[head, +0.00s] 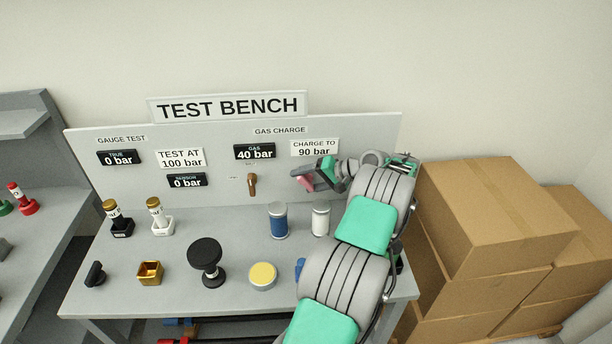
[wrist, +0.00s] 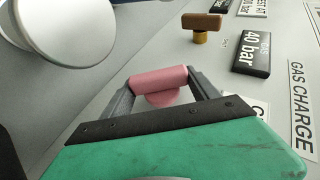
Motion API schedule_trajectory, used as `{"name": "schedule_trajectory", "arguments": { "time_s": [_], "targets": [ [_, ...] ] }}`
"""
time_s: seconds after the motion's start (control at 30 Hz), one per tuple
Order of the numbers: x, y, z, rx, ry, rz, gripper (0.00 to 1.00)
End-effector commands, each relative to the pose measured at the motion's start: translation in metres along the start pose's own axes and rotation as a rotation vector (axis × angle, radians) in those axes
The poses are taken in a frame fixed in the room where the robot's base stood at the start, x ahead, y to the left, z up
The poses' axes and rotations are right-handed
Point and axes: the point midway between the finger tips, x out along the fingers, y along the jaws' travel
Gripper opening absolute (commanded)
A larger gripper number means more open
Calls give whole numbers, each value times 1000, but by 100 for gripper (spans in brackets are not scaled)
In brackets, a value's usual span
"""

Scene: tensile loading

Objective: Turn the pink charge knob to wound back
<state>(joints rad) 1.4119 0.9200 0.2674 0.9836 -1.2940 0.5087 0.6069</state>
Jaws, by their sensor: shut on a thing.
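The pink charge knob (wrist: 160,78) sits on the upright panel of the test bench. In the wrist view its bar lies between the two fingers of my gripper (wrist: 158,84), which is shut on it. In the head view my gripper (head: 318,178) is at the panel below the "CHARGE TO 90 bar" label (head: 315,147), and only a little of the pink knob (head: 307,183) shows. The gas display (head: 255,151) reads 40 bar. Any marks around the knob are hidden by my gripper.
An orange-brown lever (head: 252,184) is on the panel left of my gripper. A blue cylinder (head: 278,220) and a white cylinder (head: 320,219) stand on the bench below. Cardboard boxes (head: 490,220) are stacked at the right. A black knob-topped item (head: 206,255) stands in front.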

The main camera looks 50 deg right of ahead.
Motion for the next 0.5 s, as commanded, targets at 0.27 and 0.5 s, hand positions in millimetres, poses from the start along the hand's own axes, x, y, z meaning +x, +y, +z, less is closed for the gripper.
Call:
{"name": "schedule_trajectory", "arguments": {
  "time_s": [0.27, 0.5],
  "targets": [
    [-1, 1, -2, 29, 5, -69, 29],
    [-1, 0, -2, 30, 5, -80, 29]
  ]
}}
